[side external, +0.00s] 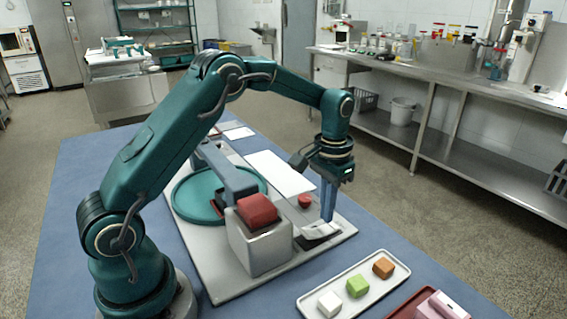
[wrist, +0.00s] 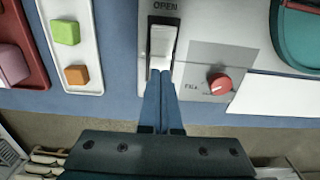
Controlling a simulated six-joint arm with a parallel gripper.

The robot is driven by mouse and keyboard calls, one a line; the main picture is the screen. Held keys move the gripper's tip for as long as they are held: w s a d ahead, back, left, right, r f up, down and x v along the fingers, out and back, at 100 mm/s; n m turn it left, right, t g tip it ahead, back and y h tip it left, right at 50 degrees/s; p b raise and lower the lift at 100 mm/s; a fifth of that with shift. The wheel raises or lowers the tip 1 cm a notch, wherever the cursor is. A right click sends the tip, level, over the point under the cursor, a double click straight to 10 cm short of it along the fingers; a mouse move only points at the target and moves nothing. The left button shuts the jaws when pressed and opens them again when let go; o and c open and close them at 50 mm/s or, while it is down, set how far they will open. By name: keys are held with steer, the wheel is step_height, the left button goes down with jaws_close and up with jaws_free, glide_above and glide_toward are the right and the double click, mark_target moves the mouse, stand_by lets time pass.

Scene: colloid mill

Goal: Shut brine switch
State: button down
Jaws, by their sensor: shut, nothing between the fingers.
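The switch is a white rocker (wrist: 162,42) in a dark recess on the grey panel, with the word OPEN printed at its far end in the wrist view. It also shows in the side view (side external: 321,230), partly behind my fingers. My gripper (side external: 327,218) points down with its blue fingers together and nothing between them. In the wrist view the fingertips (wrist: 160,74) are at the end of the rocker away from the OPEN label. They look to be at or just above its surface; I cannot tell whether they touch. Any label under my fingers is hidden.
A red knob (wrist: 219,84) sits beside the switch. A grey block with a red top (side external: 258,210) and a teal round pan (side external: 187,200) stand on the panel (side external: 225,283). A white tray (side external: 355,303) of coloured cubes and a red tray (side external: 402,309) lie nearby.

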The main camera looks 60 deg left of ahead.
steer(key=shift+r, duration=2.4)
step_height(320, 180, up, 6)
steer(key=t, duration=0.2)
glide_above(325, 229)
steer(key=s+d, duration=0.1)
steer(key=s+d+r+t, duration=0.2)
steer(key=s+r, duration=0.4)
steer(key=s, duration=0.1)
steer(key=s+d+f+t, duration=0.1)
steer(key=s+f, duration=0.5)
steer(key=s, duration=0.5)
steer(key=shift+s+t, duration=0.3)
steer(key=shift+s, duration=0.1)
